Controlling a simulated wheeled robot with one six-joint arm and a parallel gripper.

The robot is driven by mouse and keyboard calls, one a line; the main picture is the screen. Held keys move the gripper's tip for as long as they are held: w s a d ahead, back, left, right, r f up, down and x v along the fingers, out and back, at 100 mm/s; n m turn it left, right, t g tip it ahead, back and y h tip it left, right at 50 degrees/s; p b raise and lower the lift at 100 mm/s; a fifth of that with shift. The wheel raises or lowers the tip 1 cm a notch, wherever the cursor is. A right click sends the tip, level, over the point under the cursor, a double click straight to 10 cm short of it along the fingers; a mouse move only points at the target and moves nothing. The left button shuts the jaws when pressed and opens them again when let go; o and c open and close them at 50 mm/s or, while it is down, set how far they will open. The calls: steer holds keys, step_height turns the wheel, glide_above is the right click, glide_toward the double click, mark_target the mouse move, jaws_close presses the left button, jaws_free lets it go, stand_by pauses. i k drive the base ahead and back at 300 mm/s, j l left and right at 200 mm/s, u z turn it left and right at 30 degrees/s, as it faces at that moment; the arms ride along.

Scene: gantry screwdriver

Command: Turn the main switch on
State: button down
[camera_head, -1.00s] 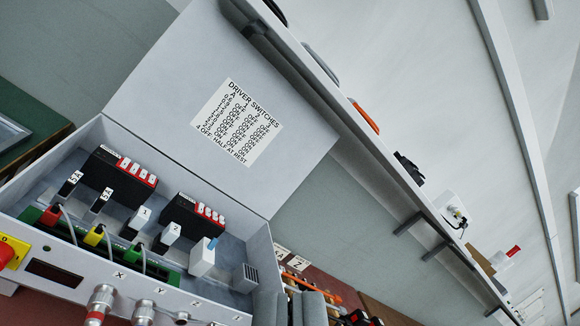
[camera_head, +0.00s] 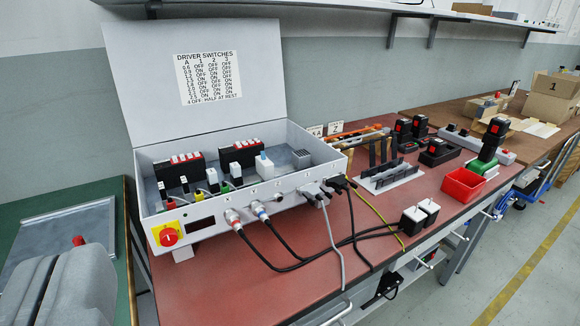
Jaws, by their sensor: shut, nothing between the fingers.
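The main switch (camera_head: 168,237) is a round red knob on a yellow plate. It sits at the left end of the front of the grey control box (camera_head: 205,219). The knob's setting is too small to read. The box stands on the red bench top with its lid (camera_head: 200,95) up. My gripper (camera_head: 72,280) shows as large grey fingers in the lower left corner, close to the camera. It is shut and empty, left of and below the switch in the picture, with a clear gap between them. Its lower part is cut off by the frame.
Cables run from the box's front across the red bench (camera_head: 230,285). A green table (camera_head: 35,225) with a grey sheet stands at left. A red bin (camera_head: 462,186) and several black-and-red devices are at right. The air before the switch looks clear.

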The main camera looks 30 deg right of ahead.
mark_target(168, 237)
steer(key=k+l+u, duration=0.15)
steer(key=k, duration=0.2)
steer(key=k+z, duration=0.1)
steer(key=z, duration=0.25)
steer(key=k+z, duration=0.1)
steer(key=z, duration=0.25)
steer(key=k+l+z, duration=0.1)
steer(key=z, duration=0.25)
